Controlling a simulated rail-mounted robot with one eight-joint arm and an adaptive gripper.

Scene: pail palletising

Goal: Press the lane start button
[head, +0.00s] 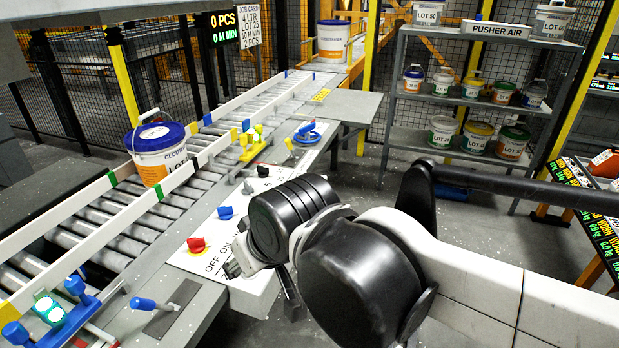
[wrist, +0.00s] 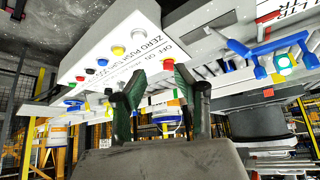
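I cannot read a label that names the lane start button. A white control panel (head: 215,262) marked OFF and ON carries a red knob (head: 196,244) and a blue knob (head: 225,212). My gripper (wrist: 158,88) is open and empty in the wrist view, its two dark green fingers apart, with the panel beyond them. In the head view my arm largely hides it beside the panel.
A blue-lidded pail (head: 160,158) stands on the roller conveyor (head: 105,232) between white rails. Blue-handled levers (head: 146,304) stick up along the near edge. A shelf (head: 468,103) of pails stands at the back right. Floor between shelf and conveyor is clear.

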